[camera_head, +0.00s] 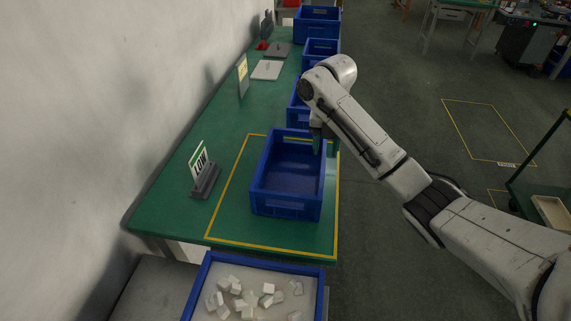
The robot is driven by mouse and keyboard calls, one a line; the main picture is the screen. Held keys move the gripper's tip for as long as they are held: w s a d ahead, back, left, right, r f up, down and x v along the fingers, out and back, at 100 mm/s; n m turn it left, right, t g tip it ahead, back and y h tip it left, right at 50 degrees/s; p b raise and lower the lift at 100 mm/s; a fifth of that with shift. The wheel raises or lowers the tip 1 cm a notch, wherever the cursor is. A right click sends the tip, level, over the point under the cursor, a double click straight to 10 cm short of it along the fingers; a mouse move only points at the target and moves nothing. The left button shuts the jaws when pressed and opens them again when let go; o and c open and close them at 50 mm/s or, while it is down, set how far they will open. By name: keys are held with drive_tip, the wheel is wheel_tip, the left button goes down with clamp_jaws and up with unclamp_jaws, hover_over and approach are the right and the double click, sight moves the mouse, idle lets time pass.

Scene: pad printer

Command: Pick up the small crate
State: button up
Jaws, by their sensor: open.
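A small blue crate (287,208) stands on the green table inside a yellow marked rectangle. It looks empty. My arm reaches in from the right, and my gripper (318,145) points down at the crate's far right corner. The gripper is open; the fingers are small and partly hidden by the arm and the crate wall, so I cannot tell whether they touch the rim.
A sign (203,170) in a grey stand is left of the crate. More blue crates (317,27) line the table's far right edge. A blue-rimmed tray (200,283) with several white blocks is in front. The white wall (90,110) borders the left.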

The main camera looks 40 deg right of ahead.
sight(322, 172)
drive_tip(key=f, duration=0.3)
drive_tip(key=w+f, duration=0.1)
drive_tip(key=f, duration=0.1)
drive_tip(key=shift+d+f, duration=0.2)
drive_tip(key=shift+s+f+p, duration=0.2)
drive_tip(key=shift+f, duration=1.15)
drive_tip(key=shift+s+f+p, duration=0.2)
drive_tip(key=shift+f, duration=1.15)
clamp_jaws()
drive_tip(key=shift+r, duration=0.1)
